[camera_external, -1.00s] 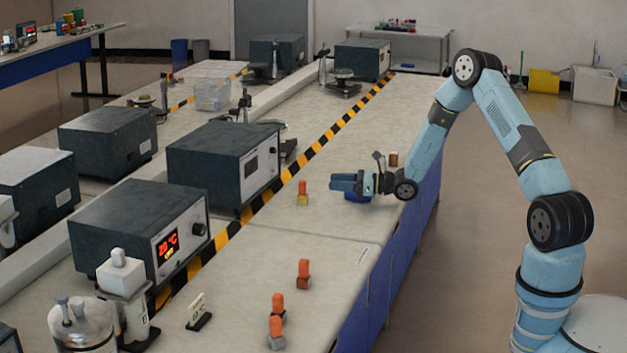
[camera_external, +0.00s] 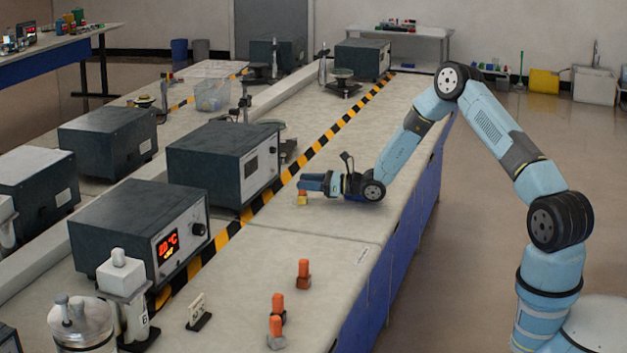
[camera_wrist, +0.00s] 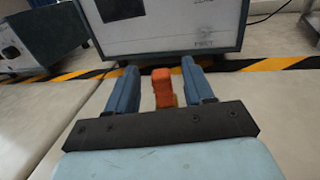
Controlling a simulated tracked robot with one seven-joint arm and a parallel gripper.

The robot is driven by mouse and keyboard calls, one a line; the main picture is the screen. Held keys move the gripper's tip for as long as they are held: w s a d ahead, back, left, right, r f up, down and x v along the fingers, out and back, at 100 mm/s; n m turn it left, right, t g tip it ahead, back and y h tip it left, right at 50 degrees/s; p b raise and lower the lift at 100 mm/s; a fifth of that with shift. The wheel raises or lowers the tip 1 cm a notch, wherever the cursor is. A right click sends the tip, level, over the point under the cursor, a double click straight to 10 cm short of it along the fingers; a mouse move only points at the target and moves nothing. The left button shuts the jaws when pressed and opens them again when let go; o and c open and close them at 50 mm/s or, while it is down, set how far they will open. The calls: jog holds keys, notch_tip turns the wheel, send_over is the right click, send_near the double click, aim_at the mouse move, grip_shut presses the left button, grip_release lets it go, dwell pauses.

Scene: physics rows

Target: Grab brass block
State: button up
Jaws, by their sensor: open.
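The brass block (camera_external: 302,200) is a small yellow base with an orange upper part, upright on the grey bench. In the wrist view its orange part (camera_wrist: 162,84) stands between the two blue fingers, and only a bit of its yellow base shows. My gripper (camera_external: 307,183) is low over the bench at the block, and its fingers hide most of the orange top in the outside view. In the wrist view my gripper (camera_wrist: 160,74) is open, with a gap on either side of the orange part.
A dark instrument box (camera_external: 222,160) stands just beyond the block, past a yellow-black striped line (camera_external: 315,155). Several orange-topped blocks, one of them (camera_external: 303,273) at the bench edge side, stand nearer the camera. The bench between is clear.

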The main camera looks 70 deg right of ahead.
jog(key=shift+w+a+f, duration=0.1)
jog(key=shift+w+a, duration=0.1)
jog(key=shift+w, duration=0.7)
jog(key=shift+w+a, duration=0.15)
jog(key=shift+w, duration=0.75)
jog(key=shift+c, duration=0.3)
grip_shut()
